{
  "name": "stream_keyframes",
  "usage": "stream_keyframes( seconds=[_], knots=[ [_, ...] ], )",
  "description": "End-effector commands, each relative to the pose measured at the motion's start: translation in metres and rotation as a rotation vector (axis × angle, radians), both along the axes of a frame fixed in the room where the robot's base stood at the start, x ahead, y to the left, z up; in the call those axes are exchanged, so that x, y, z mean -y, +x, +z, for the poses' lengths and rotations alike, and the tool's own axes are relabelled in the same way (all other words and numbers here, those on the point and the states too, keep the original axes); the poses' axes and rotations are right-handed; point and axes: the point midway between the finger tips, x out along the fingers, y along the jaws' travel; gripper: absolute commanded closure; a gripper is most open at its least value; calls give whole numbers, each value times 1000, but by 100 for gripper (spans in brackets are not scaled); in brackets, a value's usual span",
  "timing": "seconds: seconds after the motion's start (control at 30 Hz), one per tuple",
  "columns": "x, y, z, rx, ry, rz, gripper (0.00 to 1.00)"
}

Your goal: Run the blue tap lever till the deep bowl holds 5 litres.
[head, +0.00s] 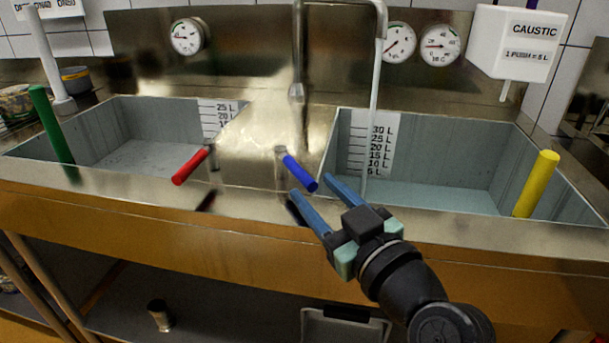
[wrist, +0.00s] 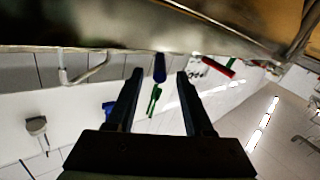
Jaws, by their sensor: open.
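The blue tap lever (head: 299,170) sits on the steel deck between the two bowls, slanting toward the front right. My gripper (head: 312,184) is open, its two blue fingers on either side of the lever's free end in the picture; contact cannot be told. In the wrist view the blue lever (wrist: 159,67) shows between the fingertips. The deep bowl (head: 470,150) on the right has a litre scale (head: 372,145) up to 30 L. A pale thin column (head: 372,110), seemingly water, drops from the spout (head: 381,20) into it. A bluish surface (head: 430,196) lies low, around or below the 5 L mark.
A red lever (head: 190,165) is left of the blue one. A green post (head: 52,130) stands at the left bowl (head: 140,150), a yellow post (head: 537,183) at the right bowl. A caustic dispenser (head: 515,40) and round gauges (head: 399,42) hang behind. The sink's front edge lies under my gripper.

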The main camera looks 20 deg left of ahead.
Motion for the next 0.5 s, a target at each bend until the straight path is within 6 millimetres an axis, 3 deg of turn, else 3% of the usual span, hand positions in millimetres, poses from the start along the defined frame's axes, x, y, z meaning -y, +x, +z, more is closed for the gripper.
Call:
stream_keyframes(
  seconds=[0.2,0.5],
  knots=[
    [35,-32,0,-1,0,-3,48],
    [52,-49,0,0,0,1,48]
  ],
)
